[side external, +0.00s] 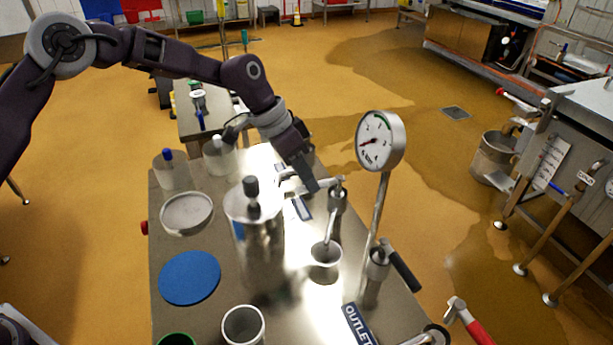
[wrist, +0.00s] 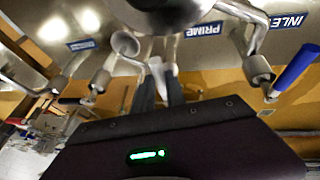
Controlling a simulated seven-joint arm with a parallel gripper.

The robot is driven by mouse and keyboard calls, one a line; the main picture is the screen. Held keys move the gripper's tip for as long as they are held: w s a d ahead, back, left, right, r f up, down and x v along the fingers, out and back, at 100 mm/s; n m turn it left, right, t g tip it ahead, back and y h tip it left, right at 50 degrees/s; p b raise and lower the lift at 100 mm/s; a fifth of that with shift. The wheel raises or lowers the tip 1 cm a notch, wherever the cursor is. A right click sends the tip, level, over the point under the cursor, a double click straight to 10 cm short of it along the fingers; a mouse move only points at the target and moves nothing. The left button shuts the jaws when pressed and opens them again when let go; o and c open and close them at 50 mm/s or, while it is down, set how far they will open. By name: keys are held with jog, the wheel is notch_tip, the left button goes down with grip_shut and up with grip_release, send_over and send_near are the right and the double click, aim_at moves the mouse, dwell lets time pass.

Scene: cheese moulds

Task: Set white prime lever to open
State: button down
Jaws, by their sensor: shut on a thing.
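The white prime lever (side external: 326,183) sticks out sideways from the top of its metal valve (side external: 337,198) in the side view. My gripper (side external: 309,184) reaches down to it from the upper left. In the wrist view the lever's white end (wrist: 156,72) lies between the fingertips of my gripper (wrist: 160,88), which is shut on it. The blue PRIME label (wrist: 203,31) is close by. A spout runs from the valve down towards a small metal cup (side external: 325,262). My fingers partly hide the lever.
A pressure gauge (side external: 380,141) on a thin post stands right of the valve. A lidded steel canister (side external: 262,235) stands to the left. A black-handled valve (side external: 403,268) is by the OUTLET label (side external: 357,325). A blue lever (wrist: 297,66) is near the INLET label (wrist: 290,21).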

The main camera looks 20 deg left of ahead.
jog(key=s+d+n+t+y, duration=0.2)
jog(key=d+n, duration=0.3)
jog(key=n, duration=0.5)
jog(key=shift+s+d+t+y, duration=0.25)
jog(key=shift+d+t+y, duration=0.15)
jog(key=shift+t+y, duration=0.1)
dwell(0.4)
jog(key=c, duration=1.4)
grip_release()
jog(key=shift+o, duration=0.2)
